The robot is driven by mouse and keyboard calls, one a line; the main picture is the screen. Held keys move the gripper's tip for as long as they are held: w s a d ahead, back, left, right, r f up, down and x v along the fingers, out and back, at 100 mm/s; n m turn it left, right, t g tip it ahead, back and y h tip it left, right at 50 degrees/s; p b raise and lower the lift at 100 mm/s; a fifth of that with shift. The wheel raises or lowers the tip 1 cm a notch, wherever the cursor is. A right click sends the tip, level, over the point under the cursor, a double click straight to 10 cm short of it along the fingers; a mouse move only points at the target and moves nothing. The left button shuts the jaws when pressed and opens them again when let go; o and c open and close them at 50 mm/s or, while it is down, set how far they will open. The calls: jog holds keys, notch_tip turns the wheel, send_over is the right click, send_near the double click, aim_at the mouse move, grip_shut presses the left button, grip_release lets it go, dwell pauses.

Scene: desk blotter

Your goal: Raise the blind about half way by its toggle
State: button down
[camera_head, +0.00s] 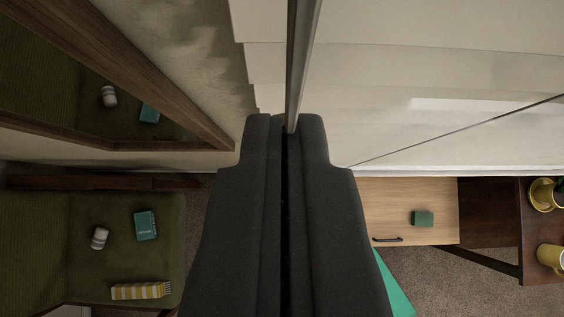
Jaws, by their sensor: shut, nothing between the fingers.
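The pale blind (430,75) fills the top middle and right of the view, with broad overlapping slats and a stepped left edge. A thin dark line, perhaps its cord (455,132), runs diagonally across it at the right. I cannot make out a toggle. My gripper (286,125) is at the centre, its two dark fingers shut together with nothing between them. A narrow grey bar (303,50) runs from the top edge down to the fingertips; I cannot tell whether they touch it.
At the right, a wooden drawer (405,200) bears a green block (422,218); a yellow mug (550,258) stands nearby.

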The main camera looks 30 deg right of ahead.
jog(key=shift+f, duration=0.1)
notch_tip(320, 180, down, 46)
jog(key=b, duration=2.8)
jog(key=w+d+r+p+v, duration=0.1)
jog(key=v, duration=0.5)
jog(key=w+r+p+v, duration=0.1)
jog(key=p+v, duration=0.1)
jog(key=v, duration=0.5)
jog(key=s+d+r+n+t+y, duration=0.2)
jog(key=s+r+n+t, duration=0.1)
jog(key=s+r, duration=0.6)
jog(key=s+d+r+n+t+y, duration=0.2)
jog(key=s+r+t, duration=0.3)
jog(key=s+r, duration=0.5)
notch_tip(320, 180, up, 8)
jog(key=shift+s+n+y, duration=0.25)
jog(key=shift+n+y, duration=0.25)
jog(key=shift+n, duration=0.4)
